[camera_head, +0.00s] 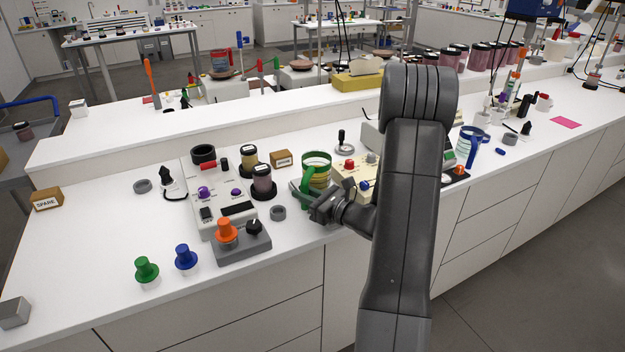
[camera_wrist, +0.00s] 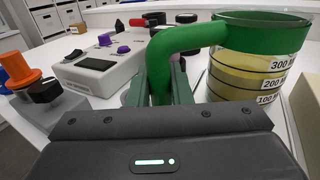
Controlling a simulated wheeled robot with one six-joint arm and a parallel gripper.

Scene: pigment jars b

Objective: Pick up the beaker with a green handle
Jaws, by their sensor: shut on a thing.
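The beaker (camera_head: 317,171) has a green rim band and a green handle, and stands upright near the bench's front edge in the head view. In the wrist view the beaker (camera_wrist: 262,75) is at the right, with 300, 200 and 100 marks and yellowish contents. Its green handle (camera_wrist: 160,68) comes down between the fingers of my gripper (camera_wrist: 167,85). My gripper (camera_head: 306,196) is shut on the handle, left of the beaker's body. The beaker's base is partly hidden by my gripper, and I cannot tell whether it touches the bench.
A grey-white device with purple knobs (camera_head: 222,195) and dark jars (camera_head: 263,182) stand left of the beaker. A beige box with a red knob (camera_head: 352,178) is close on its right. Green (camera_head: 146,269) and blue (camera_head: 186,257) knobs stand at the front left. Another beaker with a blue handle (camera_head: 470,146) is farther right.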

